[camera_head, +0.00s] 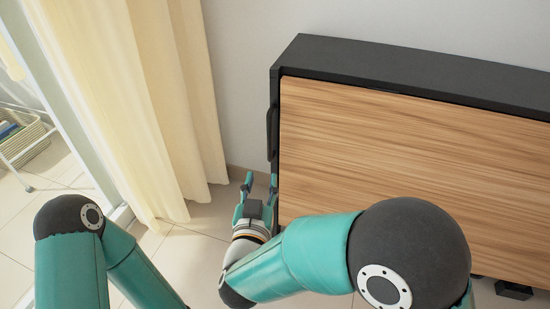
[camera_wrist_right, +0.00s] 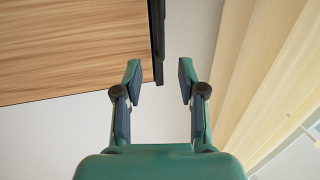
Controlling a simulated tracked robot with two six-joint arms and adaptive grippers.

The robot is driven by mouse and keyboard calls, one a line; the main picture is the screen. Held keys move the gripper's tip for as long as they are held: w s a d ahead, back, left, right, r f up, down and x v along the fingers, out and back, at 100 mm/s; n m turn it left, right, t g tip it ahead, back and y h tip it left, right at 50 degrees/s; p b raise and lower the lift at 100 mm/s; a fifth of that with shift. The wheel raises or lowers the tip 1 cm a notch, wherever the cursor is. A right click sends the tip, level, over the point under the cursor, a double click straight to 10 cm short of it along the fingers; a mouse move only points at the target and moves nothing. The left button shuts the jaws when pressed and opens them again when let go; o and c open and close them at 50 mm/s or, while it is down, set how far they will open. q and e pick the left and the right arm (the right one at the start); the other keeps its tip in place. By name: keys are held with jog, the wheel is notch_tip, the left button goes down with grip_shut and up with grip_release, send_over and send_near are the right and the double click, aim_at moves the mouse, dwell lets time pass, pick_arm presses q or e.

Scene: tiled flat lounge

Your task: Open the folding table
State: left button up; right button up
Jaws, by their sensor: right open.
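The folding table (camera_head: 400,150) stands folded at the back wall, with a black frame and a wood-grain panel facing me. A dark upright handle (camera_head: 272,133) is on its left side. My right gripper (camera_head: 260,182) is open and empty, low beside the table's left edge and below the handle. In the right wrist view, the table panel (camera_wrist_right: 70,45) fills the upper left. The table's dark edge ends just beyond the gap between the open fingers (camera_wrist_right: 159,82). My left arm shows at the lower left, but its gripper is out of view.
A cream curtain (camera_head: 150,100) hangs left of the table, close to my right gripper; it also shows in the right wrist view (camera_wrist_right: 262,70). A glass door frame (camera_head: 60,110) and a rack with a basket (camera_head: 25,140) are at far left. Tiled floor (camera_head: 195,245) is partly clear.

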aim_at(270, 138)
jog(key=w, duration=0.5)
jog(key=w+d+p, duration=0.1)
jog(key=w, duration=0.5)
jog(key=w+p, duration=0.1)
jog(key=w, duration=0.4)
jog(key=shift+w+d, duration=0.15)
jog(key=shift+d, duration=0.15)
pick_arm(q)
jog(key=shift+r, duration=0.75)
pick_arm(e)
grip_shut()
